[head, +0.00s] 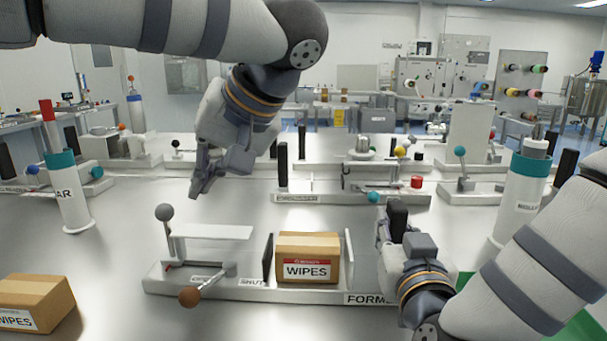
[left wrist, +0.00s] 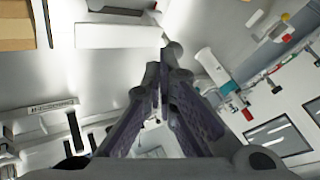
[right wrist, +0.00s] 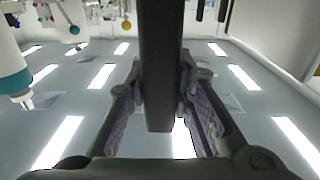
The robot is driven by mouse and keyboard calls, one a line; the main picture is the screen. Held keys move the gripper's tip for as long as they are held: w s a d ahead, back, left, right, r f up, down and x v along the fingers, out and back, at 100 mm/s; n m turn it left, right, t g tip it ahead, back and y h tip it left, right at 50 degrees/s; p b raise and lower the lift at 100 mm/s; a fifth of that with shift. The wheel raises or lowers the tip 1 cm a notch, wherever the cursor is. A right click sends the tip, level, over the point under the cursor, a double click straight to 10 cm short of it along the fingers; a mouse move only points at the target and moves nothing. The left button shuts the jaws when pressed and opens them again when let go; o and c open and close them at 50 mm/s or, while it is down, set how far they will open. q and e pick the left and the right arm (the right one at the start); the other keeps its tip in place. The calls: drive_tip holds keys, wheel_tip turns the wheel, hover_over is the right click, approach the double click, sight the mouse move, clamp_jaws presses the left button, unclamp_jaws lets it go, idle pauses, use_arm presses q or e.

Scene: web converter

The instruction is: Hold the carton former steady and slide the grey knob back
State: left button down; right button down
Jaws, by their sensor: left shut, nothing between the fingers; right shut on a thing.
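The carton former (head: 222,290) is a long pale base with a label on its front edge. At its left end a grey knob (head: 164,212) tops an upright rod, beside a white flat plate (head: 212,231). My left gripper (head: 197,190) is shut and empty, above and a little right of the grey knob, apart from it in the head view. In the left wrist view the grey knob (left wrist: 173,52) shows just past the fingertips. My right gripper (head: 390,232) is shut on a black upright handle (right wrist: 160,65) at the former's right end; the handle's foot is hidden.
A WIPES carton (head: 307,258) stands on the former between upright plates. A brown knob (head: 189,297) sticks out at the front. Another carton (head: 35,303) lies at the left. A white cylinder with teal band (head: 70,195) stands left; further stations are behind.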

drive_tip(key=shift+f, duration=0.55)
drive_tip(key=c, duration=1.3)
unclamp_jaws()
drive_tip(key=shift+r, duration=0.15)
drive_tip(key=shift+c, duration=0.2)
drive_tip(key=shift+r, duration=0.2)
drive_tip(key=shift+r, duration=0.1)
wheel_tip(320, 180, up, 10)
drive_tip(key=shift+f, duration=0.15)
